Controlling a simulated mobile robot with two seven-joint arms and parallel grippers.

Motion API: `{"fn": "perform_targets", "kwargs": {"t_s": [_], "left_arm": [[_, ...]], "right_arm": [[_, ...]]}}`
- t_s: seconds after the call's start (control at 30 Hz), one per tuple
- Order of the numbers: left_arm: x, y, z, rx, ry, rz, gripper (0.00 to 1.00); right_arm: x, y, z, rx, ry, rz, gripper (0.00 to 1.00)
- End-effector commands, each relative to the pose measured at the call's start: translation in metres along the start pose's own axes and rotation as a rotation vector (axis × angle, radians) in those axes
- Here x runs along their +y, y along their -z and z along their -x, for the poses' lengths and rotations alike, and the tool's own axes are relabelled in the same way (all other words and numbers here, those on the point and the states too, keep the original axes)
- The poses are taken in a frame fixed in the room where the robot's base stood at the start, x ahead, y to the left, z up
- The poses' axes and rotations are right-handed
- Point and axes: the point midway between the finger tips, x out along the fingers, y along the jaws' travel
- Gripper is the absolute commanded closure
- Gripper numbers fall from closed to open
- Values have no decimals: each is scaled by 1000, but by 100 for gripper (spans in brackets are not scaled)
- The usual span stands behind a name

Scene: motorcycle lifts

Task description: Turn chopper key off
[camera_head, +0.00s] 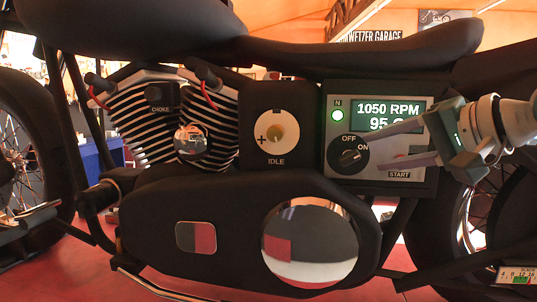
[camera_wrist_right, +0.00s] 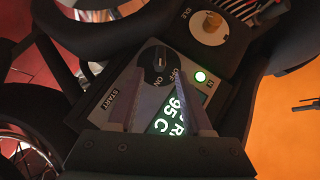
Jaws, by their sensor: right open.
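The black key knob (camera_head: 348,157) sits on the chopper's grey control panel (camera_head: 333,100), with OFF printed above it and ON at its right. Its setting is hard to read; a small pale mark seems to face the ON side. My right gripper (camera_head: 366,156) comes in from the right, open and empty, its fingertips close to the knob's right side, one higher and one lower. In the right wrist view the knob (camera_wrist_right: 155,65) shows just beyond and between the open fingertips (camera_wrist_right: 160,76). I cannot tell whether they touch it. My left gripper is not in view.
The panel's display (camera_head: 390,112) reads 1050 RPM, and the green N lamp (camera_head: 338,115) is lit. The START control is partly behind the lower finger. The idle dial (camera_head: 277,137) and choke knob (camera_head: 160,95) are at left. A round chrome cover (camera_head: 310,245) lies below.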

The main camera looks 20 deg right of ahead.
Motion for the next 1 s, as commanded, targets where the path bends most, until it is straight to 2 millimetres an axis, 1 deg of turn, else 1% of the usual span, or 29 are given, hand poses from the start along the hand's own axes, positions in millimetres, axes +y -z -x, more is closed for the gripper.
{"fn": "perform_targets", "kwargs": {"t_s": [0.03,0.1,0.3,0.5,0.77,0.87,1.0], "left_arm": [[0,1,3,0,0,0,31],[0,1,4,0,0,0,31],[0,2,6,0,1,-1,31],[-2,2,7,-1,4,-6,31],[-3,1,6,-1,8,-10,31],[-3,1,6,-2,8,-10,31],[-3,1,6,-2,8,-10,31]], "right_arm": [[-3,1,-8,1,2,-2,50],[-2,1,-21,0,2,-3,50],[0,0,-48,-1,0,-1,50],[0,-1,-60,-1,-1,2,50],[1,-2,-61,-2,-2,4,50],[1,-2,-61,-2,-2,4,59],[1,-1,-61,-2,-2,4,75]]}}
